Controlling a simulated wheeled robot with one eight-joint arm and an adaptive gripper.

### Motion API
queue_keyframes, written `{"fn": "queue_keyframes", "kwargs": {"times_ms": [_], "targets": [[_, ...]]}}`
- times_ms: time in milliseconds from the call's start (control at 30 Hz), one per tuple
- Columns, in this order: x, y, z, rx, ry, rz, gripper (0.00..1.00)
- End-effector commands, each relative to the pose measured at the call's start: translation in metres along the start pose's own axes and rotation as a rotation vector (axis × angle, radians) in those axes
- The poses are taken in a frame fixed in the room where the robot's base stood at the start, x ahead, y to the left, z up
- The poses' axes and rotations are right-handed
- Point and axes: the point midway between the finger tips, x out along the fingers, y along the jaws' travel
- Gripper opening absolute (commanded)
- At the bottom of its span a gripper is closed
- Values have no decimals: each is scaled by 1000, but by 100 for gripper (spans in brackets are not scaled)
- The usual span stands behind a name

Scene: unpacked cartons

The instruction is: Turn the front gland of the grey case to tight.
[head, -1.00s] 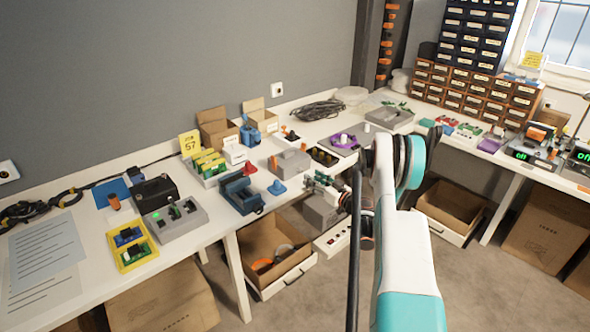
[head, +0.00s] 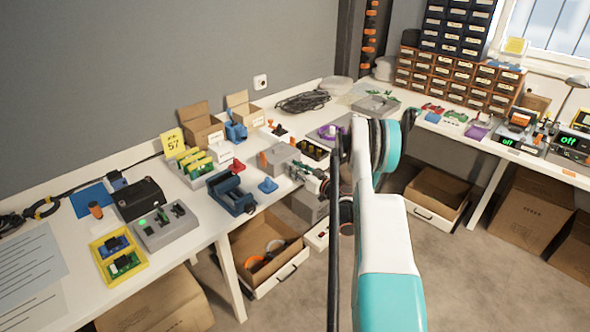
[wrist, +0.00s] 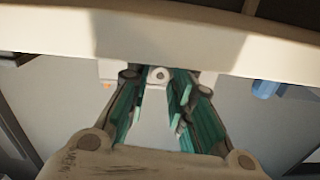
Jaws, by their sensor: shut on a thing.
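The grey case (head: 274,160) stands near the front edge of the white table in the head view. My gripper (head: 297,168) reaches in from the right and is at the case's front right side. In the wrist view my gripper (wrist: 160,98) has its green-lined fingers on either side of a small pale round gland (wrist: 158,75) with a dark centre. The fingers are shut on this gland. The gland's threads and its seat in the case are hidden, so how tight it is cannot be told.
A blue cone-like piece (head: 267,185) and a blue open holder (head: 231,195) stand left of my gripper. A grey box with a green button (head: 165,228) is further left. Below the table edge is an open carton drawer (head: 268,250).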

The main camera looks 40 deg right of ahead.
Motion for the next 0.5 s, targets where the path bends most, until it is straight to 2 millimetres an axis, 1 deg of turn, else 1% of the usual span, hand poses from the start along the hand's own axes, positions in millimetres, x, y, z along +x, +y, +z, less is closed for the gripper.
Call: {"fn": "queue_keyframes", "kwargs": {"times_ms": [267, 500], "targets": [[0, 0, 0, 123, 0, 0, 0], [0, 0, 0, 136, 0, 0, 0]]}}
